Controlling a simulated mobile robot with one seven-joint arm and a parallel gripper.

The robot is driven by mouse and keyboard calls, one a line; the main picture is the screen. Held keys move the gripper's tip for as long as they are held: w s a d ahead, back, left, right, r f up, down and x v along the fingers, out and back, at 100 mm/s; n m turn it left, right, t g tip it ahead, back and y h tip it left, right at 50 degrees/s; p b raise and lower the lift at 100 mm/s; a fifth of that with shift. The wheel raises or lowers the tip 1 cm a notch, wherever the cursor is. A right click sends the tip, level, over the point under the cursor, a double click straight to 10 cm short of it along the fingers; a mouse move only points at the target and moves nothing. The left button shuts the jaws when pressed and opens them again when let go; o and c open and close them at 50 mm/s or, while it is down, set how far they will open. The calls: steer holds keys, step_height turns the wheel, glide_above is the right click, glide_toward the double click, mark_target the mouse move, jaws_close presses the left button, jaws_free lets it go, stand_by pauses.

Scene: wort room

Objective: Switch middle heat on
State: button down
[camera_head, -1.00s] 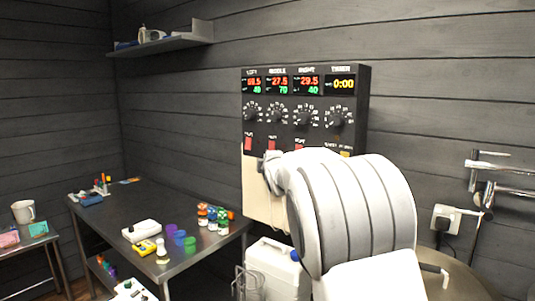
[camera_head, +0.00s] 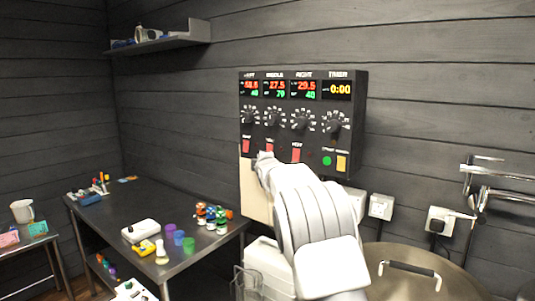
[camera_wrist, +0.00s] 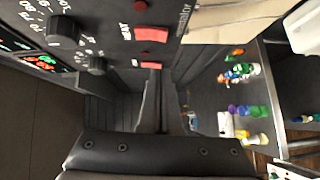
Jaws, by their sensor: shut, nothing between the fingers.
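The black control panel (camera_head: 347,125) hangs on the wall, with displays and knobs above a row of red heat switches. The middle heat switch (camera_head: 270,145) shows between the left heat switch (camera_head: 246,146) and the right heat switch (camera_head: 296,155). My gripper (camera_head: 264,157) is just below the middle switch in the picture; I cannot tell whether it touches the panel. The wrist view shows two red switches, the nearer one (camera_wrist: 151,34) apparently the middle, above my shut, empty gripper fingers (camera_wrist: 158,105). Whether the middle switch is on is unclear.
A dark table (camera_head: 130,205) at left holds coloured cups and several small bottles. A white container (camera_head: 264,255) stands below the panel. A large lidded pot (camera_head: 420,270) is at lower right, beside wall sockets and pipes. A shelf (camera_head: 170,42) is at upper left.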

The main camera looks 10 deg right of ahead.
steer(key=w+d, duration=0.1)
steer(key=w+d+p, duration=0.2)
steer(key=shift+w+f, duration=0.3)
steer(key=shift+w, duration=0.05)
steer(key=shift+f, duration=0.1)
steer(key=shift+w+d+b, duration=0.1)
steer(key=shift+w+b, duration=0.05)
steer(key=shift+b, duration=0.55)
